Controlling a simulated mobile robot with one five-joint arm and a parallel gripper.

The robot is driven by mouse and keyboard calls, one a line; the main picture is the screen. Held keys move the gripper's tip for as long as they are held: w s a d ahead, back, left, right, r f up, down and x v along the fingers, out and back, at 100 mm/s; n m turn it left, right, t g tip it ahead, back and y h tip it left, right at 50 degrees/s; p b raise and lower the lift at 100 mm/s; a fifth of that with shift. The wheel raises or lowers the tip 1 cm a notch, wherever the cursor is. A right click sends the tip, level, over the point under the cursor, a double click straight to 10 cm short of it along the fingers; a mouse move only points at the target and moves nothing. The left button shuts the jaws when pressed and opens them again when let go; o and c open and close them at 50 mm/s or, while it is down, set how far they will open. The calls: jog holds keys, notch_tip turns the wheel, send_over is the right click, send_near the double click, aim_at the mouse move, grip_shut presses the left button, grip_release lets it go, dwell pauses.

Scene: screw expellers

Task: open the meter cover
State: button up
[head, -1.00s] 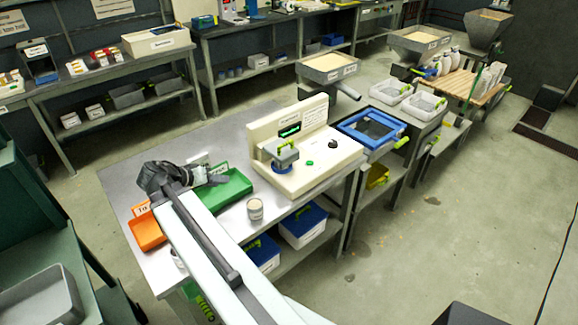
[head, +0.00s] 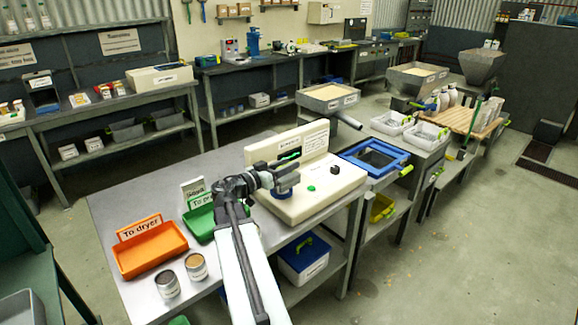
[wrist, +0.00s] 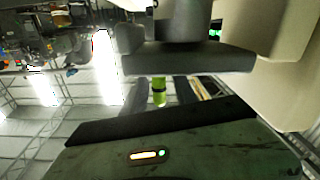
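The meter (head: 325,178) is a cream box with an upright back panel and a small green display on the table. Its grey cover (head: 287,178) lies level over a blue part at the meter's left side. In the wrist view the cover (wrist: 185,60) is a broad grey slab close ahead, with a green handle (wrist: 158,92) at its edge. My gripper (head: 266,177) is at the left edge of the cover. In the wrist view my gripper (wrist: 162,93) looks open, its fingers apart with the handle between them. In the head view the gripper hides the handle.
On the table, an orange tray (head: 150,250), a green tray (head: 203,222) and two cans (head: 168,284) (head: 195,267) stand left of my arm. A blue-framed box (head: 374,158) stands right of the meter. Open floor lies at the right.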

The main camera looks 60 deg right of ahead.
jog(key=shift+s+d, duration=0.1)
jog(key=shift+d, duration=0.25)
jog(key=shift+c, duration=0.3)
grip_shut()
jog(key=shift+s, duration=0.1)
dwell(0.9)
